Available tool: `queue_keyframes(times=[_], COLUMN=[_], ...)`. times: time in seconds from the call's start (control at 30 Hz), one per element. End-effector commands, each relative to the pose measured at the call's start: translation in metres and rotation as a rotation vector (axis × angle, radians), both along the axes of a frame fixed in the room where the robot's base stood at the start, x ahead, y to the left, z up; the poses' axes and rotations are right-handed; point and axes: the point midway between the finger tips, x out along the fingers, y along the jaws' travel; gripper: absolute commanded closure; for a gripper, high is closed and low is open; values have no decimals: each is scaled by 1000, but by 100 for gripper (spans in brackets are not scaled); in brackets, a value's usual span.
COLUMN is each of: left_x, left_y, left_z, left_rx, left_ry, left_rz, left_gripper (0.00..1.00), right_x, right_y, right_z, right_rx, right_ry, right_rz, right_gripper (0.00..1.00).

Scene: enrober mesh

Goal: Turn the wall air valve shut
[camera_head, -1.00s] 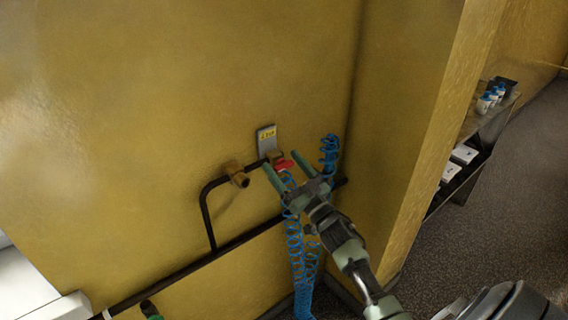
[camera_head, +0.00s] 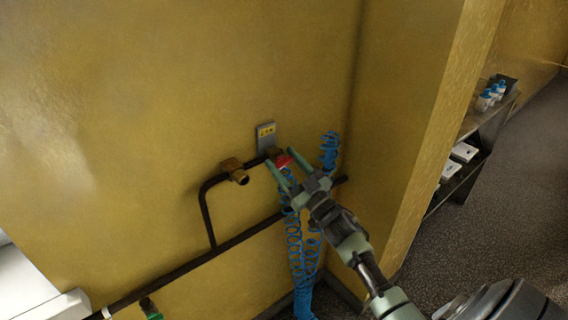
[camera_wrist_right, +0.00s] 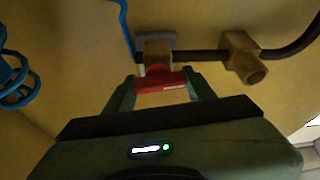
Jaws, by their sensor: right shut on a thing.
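The wall air valve has a brass body (camera_wrist_right: 158,52) on a dark pipe, and a red handle (camera_head: 283,160). In the right wrist view the red handle (camera_wrist_right: 161,82) lies crosswise between the two fingers. My right gripper (camera_head: 278,157) reaches up to the valve from the lower right, and its fingers are shut on the red handle, one at each end. It also shows in the right wrist view (camera_wrist_right: 161,87). The fingers partly hide the valve in the head view. My left gripper is not in view.
A second brass fitting (camera_head: 234,170) sits left of the valve on the pipe (camera_head: 207,215). A small label plate (camera_head: 266,135) is above the valve. Blue coiled hoses (camera_head: 295,240) hang below and beside my gripper. A yellow wall corner (camera_head: 420,140) stands to the right.

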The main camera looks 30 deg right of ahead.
Motion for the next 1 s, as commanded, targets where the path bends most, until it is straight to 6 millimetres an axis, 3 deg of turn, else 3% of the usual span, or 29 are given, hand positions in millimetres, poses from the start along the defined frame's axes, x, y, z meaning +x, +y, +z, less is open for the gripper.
queue_keyframes(times=[0.5,1.0], left_x=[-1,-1], left_y=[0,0], left_z=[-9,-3], left_rx=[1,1], left_ry=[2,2], left_rz=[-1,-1], left_gripper=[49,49], right_x=[0,0], right_y=[1,3], right_z=[-1,-1], right_rx=[-483,-956], right_ry=[-37,-75], right_rz=[1,2], right_gripper=[86,86])
